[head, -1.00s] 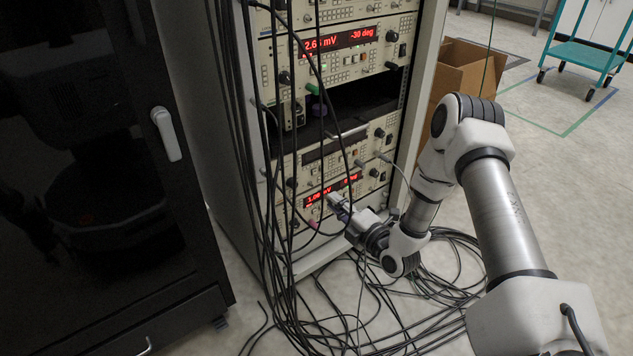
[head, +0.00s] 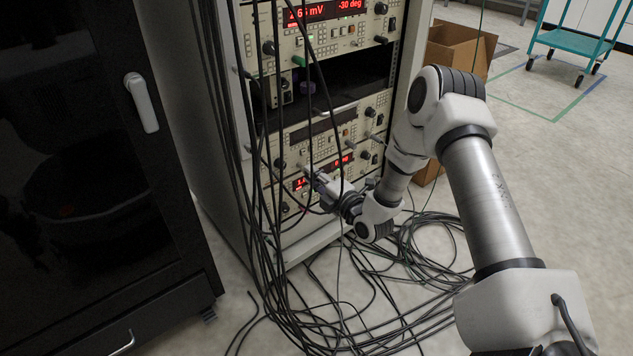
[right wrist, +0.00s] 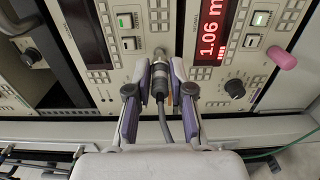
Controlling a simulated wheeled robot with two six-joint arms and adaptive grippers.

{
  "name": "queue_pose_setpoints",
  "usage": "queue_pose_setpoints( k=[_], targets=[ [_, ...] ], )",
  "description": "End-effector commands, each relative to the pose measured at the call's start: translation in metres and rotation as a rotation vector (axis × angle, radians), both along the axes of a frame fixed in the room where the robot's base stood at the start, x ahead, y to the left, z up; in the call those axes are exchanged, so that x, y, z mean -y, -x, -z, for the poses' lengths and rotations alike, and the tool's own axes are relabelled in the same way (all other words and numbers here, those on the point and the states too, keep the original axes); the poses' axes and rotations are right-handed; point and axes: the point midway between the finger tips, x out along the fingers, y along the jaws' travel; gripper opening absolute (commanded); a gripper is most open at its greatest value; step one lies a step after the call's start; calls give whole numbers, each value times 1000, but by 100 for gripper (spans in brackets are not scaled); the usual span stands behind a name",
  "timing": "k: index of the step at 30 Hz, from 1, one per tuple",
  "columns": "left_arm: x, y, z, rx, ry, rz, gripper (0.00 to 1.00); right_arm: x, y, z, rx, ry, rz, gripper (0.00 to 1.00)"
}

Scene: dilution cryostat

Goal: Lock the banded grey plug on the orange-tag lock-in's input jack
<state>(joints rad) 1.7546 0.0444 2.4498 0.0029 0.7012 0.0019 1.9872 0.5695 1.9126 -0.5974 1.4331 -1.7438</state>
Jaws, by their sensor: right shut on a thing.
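My right gripper (right wrist: 160,82) is shut on a grey plug (right wrist: 159,84) in the right wrist view, one finger on each side. The plug's grey cable runs down between the fingers. The plug's front end points at a metal jack (right wrist: 160,54) on the beige lock-in front panel and seems to meet it; whether it is locked cannot be told. A small orange patch shows beside the plug, partly hidden by the right finger. In the head view my right gripper (head: 318,184) is at the lowest lock-in (head: 345,172), covering part of its red display. My left gripper is not in view.
A pink plug (right wrist: 282,58) is on the panel to the right. Black cables (head: 262,200) hang down the rack's front and coil on the floor (head: 400,270). More instruments (head: 325,140) sit above. A cardboard box (head: 458,52) stands behind my right arm.

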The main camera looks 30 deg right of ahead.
Motion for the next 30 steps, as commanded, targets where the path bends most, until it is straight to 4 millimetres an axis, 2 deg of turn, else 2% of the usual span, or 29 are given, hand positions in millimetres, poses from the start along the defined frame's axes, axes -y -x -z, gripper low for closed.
queue_pose_setpoints(
  k=[30],
  targets=[
    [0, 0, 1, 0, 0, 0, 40, -1, -18, -1, 0, 1, 0, 0]
  ],
)
